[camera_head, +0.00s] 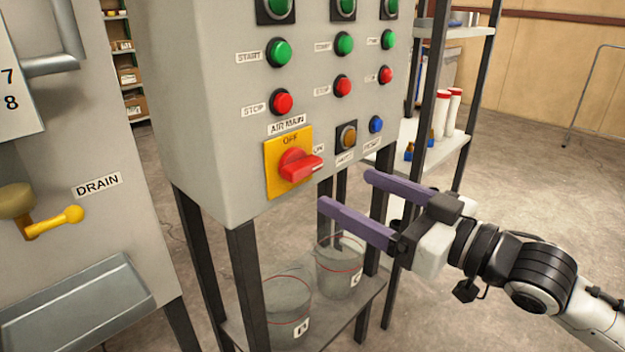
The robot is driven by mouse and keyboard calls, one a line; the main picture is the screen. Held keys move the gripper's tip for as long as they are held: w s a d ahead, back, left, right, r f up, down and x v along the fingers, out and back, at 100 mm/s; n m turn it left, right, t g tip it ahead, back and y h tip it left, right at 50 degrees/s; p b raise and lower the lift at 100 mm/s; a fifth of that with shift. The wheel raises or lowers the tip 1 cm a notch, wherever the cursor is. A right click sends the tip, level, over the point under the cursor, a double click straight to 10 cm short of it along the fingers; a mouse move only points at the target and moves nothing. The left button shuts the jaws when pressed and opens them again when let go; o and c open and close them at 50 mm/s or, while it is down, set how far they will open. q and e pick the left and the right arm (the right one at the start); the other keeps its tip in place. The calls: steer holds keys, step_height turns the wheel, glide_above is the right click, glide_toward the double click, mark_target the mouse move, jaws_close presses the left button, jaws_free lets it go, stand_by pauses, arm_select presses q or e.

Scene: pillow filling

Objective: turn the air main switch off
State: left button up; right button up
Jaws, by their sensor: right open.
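The air main switch (298,166) is a red rotary handle on a yellow plate (273,178), low on the front of the grey control box (222,120). Its handle points right, towards the "ON" mark; "OFF" is printed above it. My right gripper (346,189) has two purple fingers, open and empty. It is below and to the right of the switch, apart from it, with its fingers pointing left towards the box. My left gripper is not in view.
Green start buttons (279,53) and red stop buttons (283,103) sit above the switch. An amber knob (348,137) and a blue button (376,124) are to its right. Buckets (340,268) stand on the shelf below. A drain valve (60,220) is at left.

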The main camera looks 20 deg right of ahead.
mark_target(309, 171)
steer(key=shift+p+x, duration=0.4)
steer(key=shift+x, duration=4.65)
steer(key=c, duration=1.1)
steer(key=shift+o, duration=0.2)
